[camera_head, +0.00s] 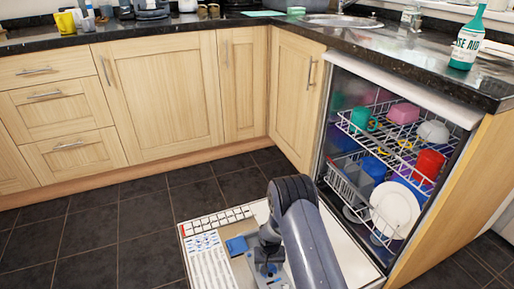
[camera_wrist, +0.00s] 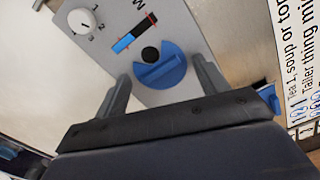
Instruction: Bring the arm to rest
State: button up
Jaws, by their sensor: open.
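My arm reaches low over the folded-down dishwasher door (camera_head: 345,255) in the head view. In the wrist view my gripper (camera_wrist: 162,68) has its two fingers apart, one on each side of a round blue knob (camera_wrist: 160,72). Nothing is seen held between them. I cannot tell whether the fingers touch the knob. In the head view the fingers cannot be made out clearly.
The open dishwasher's racks (camera_head: 385,135) hold cups, bowls and a white plate (camera_head: 396,210). A granite counter (camera_head: 330,35) runs above, with a green bottle (camera_head: 468,40) near its edge. A printed sheet (camera_head: 208,262) lies on the door. Dark floor (camera_head: 130,225) is clear at left.

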jog(key=m+p, duration=0.2)
jog(key=m, duration=0.2)
jog(key=shift+r, duration=0.15)
notch_tip(320, 180, up, 14)
jog(key=s+p, duration=0.1)
jog(key=p, duration=0.2)
jog(key=shift+a, duration=0.15)
jog(key=shift+s, duration=0.1)
